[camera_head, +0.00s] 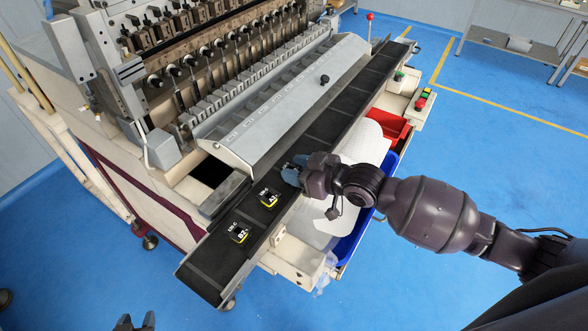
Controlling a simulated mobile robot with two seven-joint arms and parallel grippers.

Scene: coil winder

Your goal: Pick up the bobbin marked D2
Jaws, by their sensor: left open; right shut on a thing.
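My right gripper (290,168) reaches in from the right over the black conveyor trough along the machine's front. It is shut on a small dark bobbin (287,165), mostly hidden by the fingers; its mark cannot be read. Two black bobbins with yellow edges sit on the trough to the lower left of it. The nearer one (240,232) reads B2, and the other (269,197) starts with A. No readable D2 mark shows. My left gripper (134,323) is open and empty at the bottom edge, apart from the trough.
The black trough (205,269) runs diagonally along the coil winder. A sloped grey cover (262,118) lies behind it. A red bin (393,128) and a blue bin (350,245) stand in front, near my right arm. A button box (422,101) is at the far end.

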